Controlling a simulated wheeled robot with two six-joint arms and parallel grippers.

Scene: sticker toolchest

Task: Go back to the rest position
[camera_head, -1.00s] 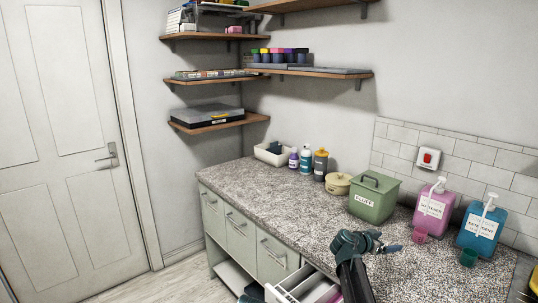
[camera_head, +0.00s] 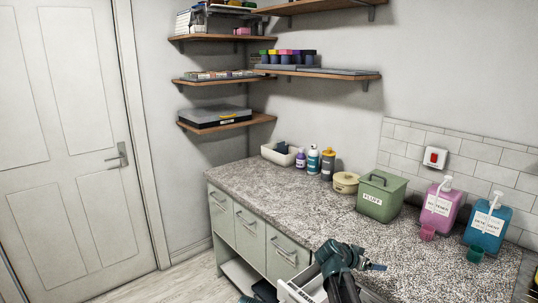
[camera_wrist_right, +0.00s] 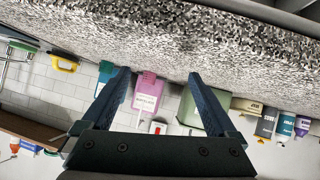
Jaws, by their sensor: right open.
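My right gripper (camera_head: 374,267) is above the front part of the speckled counter (camera_head: 290,200), over the open drawer (camera_head: 302,289). In the right wrist view its two fingers (camera_wrist_right: 158,90) are spread apart with nothing between them. That view appears upside down, with the counter along its top. Part of the drawer is hidden behind my right arm.
On the counter stand a green bin (camera_head: 381,196), a beige pot (camera_head: 345,183), several bottles (camera_head: 328,164), a white tray (camera_head: 278,155), a pink dispenser (camera_head: 441,208) and a blue dispenser (camera_head: 486,228). Shelves (camera_head: 215,125) hang above. The counter's left part is clear.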

